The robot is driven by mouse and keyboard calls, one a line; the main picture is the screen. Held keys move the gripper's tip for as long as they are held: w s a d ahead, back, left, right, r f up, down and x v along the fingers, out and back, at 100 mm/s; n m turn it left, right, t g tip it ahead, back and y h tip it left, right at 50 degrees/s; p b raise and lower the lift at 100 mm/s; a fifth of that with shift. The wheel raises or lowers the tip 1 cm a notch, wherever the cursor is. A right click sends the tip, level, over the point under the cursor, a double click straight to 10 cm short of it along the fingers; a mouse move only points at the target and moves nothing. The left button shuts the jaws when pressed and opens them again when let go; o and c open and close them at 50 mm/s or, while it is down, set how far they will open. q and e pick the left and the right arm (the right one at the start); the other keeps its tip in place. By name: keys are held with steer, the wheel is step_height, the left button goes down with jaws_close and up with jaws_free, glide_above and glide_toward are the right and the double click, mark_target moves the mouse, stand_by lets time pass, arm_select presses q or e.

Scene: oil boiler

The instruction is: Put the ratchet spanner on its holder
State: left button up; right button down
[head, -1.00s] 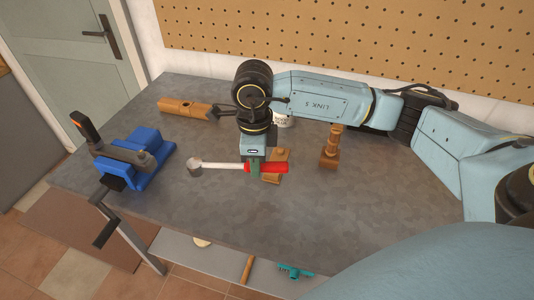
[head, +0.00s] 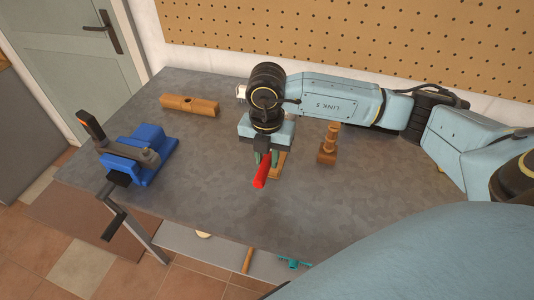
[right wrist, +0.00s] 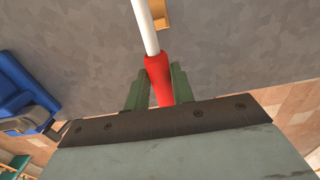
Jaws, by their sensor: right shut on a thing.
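The ratchet spanner has a red handle (head: 263,170) and a white shaft. My right gripper (head: 267,157) is shut on the red handle, above the bench. The handle's end points towards the bench's front in the head view. In the right wrist view the handle (right wrist: 159,75) sits between the fingers (right wrist: 157,92) and the shaft runs up out of the picture. Its far end is mostly hidden behind my arm in the head view. Wooden pieces are on the bench: a long block with a hole (head: 189,105), an upright one (head: 329,144), and one partly under my gripper (head: 279,167). I cannot tell which is the holder.
A blue vise (head: 140,153) stands at the bench's left end. A pegboard (head: 350,40) is on the wall behind.

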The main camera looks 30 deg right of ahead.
steer(key=shift+a, duration=0.1)
stand_by(0.3)
steer(key=shift+s+f, duration=0.1)
steer(key=shift+f, duration=0.1)
steer(key=shift+f+b, duration=1.95)
steer(key=shift+f, duration=0.35)
steer(key=shift+f+b, duration=1.05)
steer(key=shift+f, duration=0.25)
steer(key=c, duration=1.1)
jaws_free()
steer(key=shift+r, duration=0.15)
step_height(320, 180, up, 13)
steer(key=shift+a+r+p, duration=0.1)
steer(key=shift+r+p, duration=0.05)
steer(key=shift+p, duration=0.2)
